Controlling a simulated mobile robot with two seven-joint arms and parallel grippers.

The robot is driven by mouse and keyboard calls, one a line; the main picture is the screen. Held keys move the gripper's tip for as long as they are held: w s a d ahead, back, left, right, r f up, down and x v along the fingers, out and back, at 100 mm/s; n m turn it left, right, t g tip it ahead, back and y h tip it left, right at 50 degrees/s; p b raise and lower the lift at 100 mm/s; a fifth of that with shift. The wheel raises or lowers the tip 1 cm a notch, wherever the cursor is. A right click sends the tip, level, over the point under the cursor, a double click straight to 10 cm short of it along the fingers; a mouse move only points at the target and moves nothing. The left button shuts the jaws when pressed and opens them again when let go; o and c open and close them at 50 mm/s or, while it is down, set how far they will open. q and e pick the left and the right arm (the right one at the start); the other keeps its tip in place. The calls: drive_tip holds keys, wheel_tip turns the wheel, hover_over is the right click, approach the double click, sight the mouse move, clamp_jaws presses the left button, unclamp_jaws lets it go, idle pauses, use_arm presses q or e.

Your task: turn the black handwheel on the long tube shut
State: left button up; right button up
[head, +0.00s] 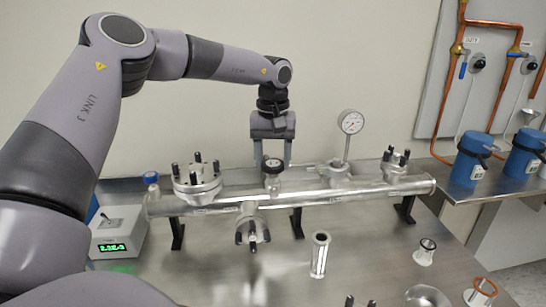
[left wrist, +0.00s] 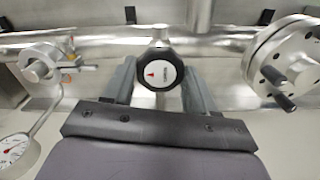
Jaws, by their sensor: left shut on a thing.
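The long silver tube (head: 330,191) lies level on black stands across the steel table. The black handwheel (head: 272,166) sits on top of the tube near its middle. In the left wrist view the handwheel (left wrist: 158,72) shows its white face with a red mark, between the two fingers. My left gripper (head: 272,163) reaches down from above and is shut on the handwheel, one finger on each side. It also shows in the left wrist view (left wrist: 160,88). My right gripper is in neither view.
A flanged port (head: 197,182) with black knobs stands left of the handwheel. A round gauge (head: 351,122) stands on the tube to the right. A box with a green display (head: 117,236) sits at the left. Loose fittings, including a metal cylinder (head: 320,255), stand in front.

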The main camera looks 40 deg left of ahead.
sight(273, 164)
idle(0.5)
use_arm(q)
drive_tip(key=o, duration=1.1)
drive_tip(key=shift+c, duration=0.2)
drive_tip(key=shift+r, duration=0.1)
wheel_tip(273, 164, up, 7)
drive_tip(key=shift+s, duration=0.1)
